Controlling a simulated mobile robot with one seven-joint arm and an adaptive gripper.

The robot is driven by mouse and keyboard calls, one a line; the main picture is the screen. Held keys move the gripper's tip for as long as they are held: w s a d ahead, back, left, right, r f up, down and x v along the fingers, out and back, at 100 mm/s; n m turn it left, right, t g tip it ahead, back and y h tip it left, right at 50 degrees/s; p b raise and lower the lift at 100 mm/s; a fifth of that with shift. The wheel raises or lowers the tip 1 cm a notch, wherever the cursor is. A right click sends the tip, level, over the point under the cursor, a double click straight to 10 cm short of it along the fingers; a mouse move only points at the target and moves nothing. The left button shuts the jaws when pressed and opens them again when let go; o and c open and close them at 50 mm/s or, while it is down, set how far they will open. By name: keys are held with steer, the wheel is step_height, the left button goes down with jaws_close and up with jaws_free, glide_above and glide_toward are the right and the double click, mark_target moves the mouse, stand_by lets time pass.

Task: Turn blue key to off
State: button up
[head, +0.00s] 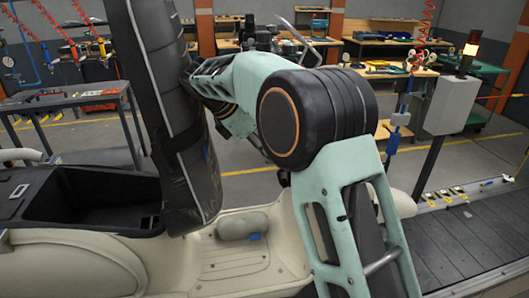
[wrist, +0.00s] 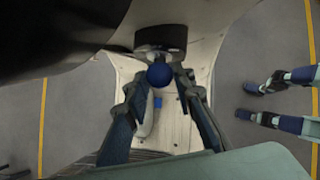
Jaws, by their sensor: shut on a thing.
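In the wrist view, the blue key (wrist: 159,75) shows as a round dark blue knob against a black mount (wrist: 160,40) on a cream scooter body (wrist: 205,52). My gripper (wrist: 160,82) has one finger on each side of the key, and its fingertips are closed on it. The key's turn position cannot be read, as no marking shows. In the head view, the scooter (head: 300,262) stands below my arm. The key and my gripper cannot be made out there.
The dark scooter seat (head: 165,100) stands tipped up, close to my arm. An open black bin (head: 90,195) is at left. A slat conveyor (head: 470,240) and a signal-light post (head: 450,105) stand at right. Workbenches (head: 385,70) line the back.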

steer(key=o, duration=1.1)
steer(key=shift+d+f, duration=0.1)
steer(key=shift+f, duration=0.2)
steer(key=shift+c, duration=0.2)
steer(key=v, duration=0.8)
steer(key=shift+r, duration=0.3)
steer(key=shift+r, duration=0.1)
steer(key=v, duration=0.6)
